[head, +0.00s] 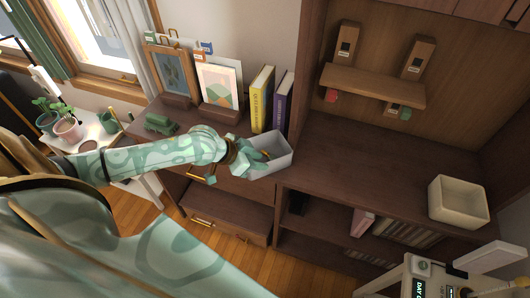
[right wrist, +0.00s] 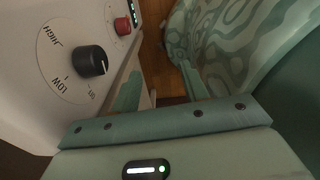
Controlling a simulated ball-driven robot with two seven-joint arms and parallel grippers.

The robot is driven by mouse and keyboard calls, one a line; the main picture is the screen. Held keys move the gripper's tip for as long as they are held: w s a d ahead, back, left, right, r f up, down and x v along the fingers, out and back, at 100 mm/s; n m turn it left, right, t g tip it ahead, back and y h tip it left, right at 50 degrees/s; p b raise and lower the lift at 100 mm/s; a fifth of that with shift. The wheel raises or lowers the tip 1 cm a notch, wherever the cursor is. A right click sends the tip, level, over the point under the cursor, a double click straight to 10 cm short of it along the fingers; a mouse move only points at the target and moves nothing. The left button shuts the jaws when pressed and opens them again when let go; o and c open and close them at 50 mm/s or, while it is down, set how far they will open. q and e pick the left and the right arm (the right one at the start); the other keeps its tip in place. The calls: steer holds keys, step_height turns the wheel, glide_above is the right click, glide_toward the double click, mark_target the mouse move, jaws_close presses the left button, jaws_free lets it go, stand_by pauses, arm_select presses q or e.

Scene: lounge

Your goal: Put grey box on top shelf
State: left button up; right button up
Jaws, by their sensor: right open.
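The grey box (head: 276,163), an open-topped light grey bin, is at the right end of the desk by the upright books in the head view. My left gripper (head: 254,156) is at its left side, with a finger seemingly over or inside the rim. The fingers partly hide each other, so I cannot tell whether they are closed on the wall or whether the box touches the desk. The upper wall shelf (head: 372,86) is in the cabinet at the upper right. My right gripper (right wrist: 160,88) is open and empty in the right wrist view.
A cream bin (head: 458,203) stands on the cabinet top at right. The shelf bears two brown wooden holders (head: 345,42). A white appliance with a black knob (right wrist: 90,60) is close beside my right gripper. Framed pictures (head: 218,85) and a green toy (head: 160,124) stand on the desk.

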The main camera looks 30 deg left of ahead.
mark_target(271, 172)
arm_select(q)
steer(key=b+x, duration=0.2)
steer(key=x, duration=0.3)
steer(key=shift+w+d+f, duration=0.1)
steer(key=shift+d+f, duration=0.05)
steer(key=shift+d, duration=0.05)
steer(key=shift+w+d+f, duration=0.15)
steer(key=shift+w+f, duration=0.05)
steer(key=shift+w, duration=0.05)
jaws_close()
